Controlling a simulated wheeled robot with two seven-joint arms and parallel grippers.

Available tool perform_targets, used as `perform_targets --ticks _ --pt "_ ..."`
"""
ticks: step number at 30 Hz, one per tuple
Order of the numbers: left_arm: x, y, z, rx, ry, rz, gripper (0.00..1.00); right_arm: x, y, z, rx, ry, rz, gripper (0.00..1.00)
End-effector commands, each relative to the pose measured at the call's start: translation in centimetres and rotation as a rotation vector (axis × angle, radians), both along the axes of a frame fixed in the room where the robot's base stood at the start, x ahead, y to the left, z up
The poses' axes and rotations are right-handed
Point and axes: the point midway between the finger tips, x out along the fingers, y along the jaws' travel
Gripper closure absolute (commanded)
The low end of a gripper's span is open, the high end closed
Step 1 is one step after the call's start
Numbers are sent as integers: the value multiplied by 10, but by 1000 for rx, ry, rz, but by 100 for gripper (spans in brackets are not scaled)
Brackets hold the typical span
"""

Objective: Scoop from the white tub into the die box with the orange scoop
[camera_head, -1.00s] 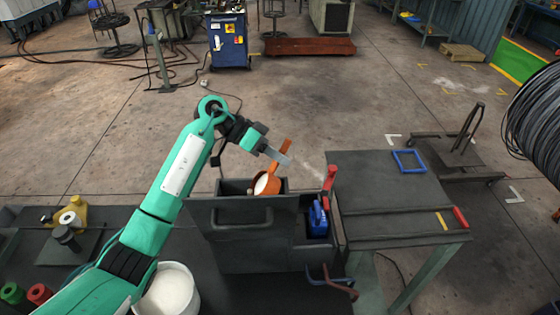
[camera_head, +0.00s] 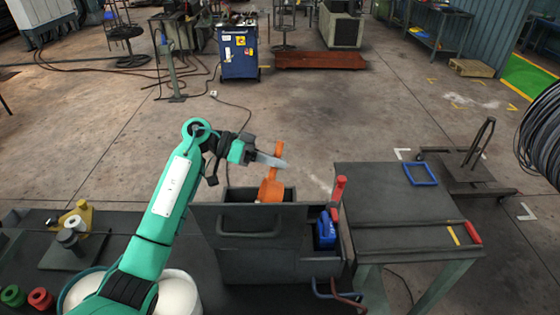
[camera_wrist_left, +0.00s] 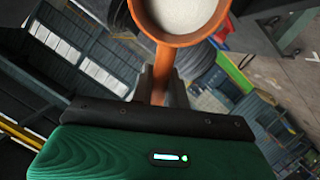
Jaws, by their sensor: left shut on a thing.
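My left gripper (camera_head: 270,160) is shut on the handle of the orange scoop (camera_head: 270,189). The scoop is over the open top of the dark grey die box (camera_head: 252,267), with its bowl's lower part at the rim. In the head view its orange outside faces me and its contents are hidden. In the left wrist view white material shows in the scoop bowl (camera_wrist_left: 152,33). The white tub (camera_head: 180,291) stands at lower left, partly hidden by my left arm. My right gripper is out of view.
A blue object (camera_head: 325,232) sits in a side compartment right of the box, beside a red handle (camera_head: 338,189). A grey table (camera_head: 380,195) with a blue frame (camera_head: 420,173) adjoins on the right. A yellow fixture (camera_head: 77,216) stands at left.

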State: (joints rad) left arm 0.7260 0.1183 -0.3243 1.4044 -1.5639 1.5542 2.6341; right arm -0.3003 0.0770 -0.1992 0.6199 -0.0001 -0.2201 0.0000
Motion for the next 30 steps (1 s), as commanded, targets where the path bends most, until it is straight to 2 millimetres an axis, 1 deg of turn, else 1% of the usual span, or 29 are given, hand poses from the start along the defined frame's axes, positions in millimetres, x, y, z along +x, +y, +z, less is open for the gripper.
perform_targets --ticks 8,18,30 --pt "0 14 4 -136 0 2 100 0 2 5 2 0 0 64" --pt "0 28 7 -277 -3 2 100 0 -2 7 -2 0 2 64" --pt "0 33 8 -321 -6 1 100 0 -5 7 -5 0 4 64"
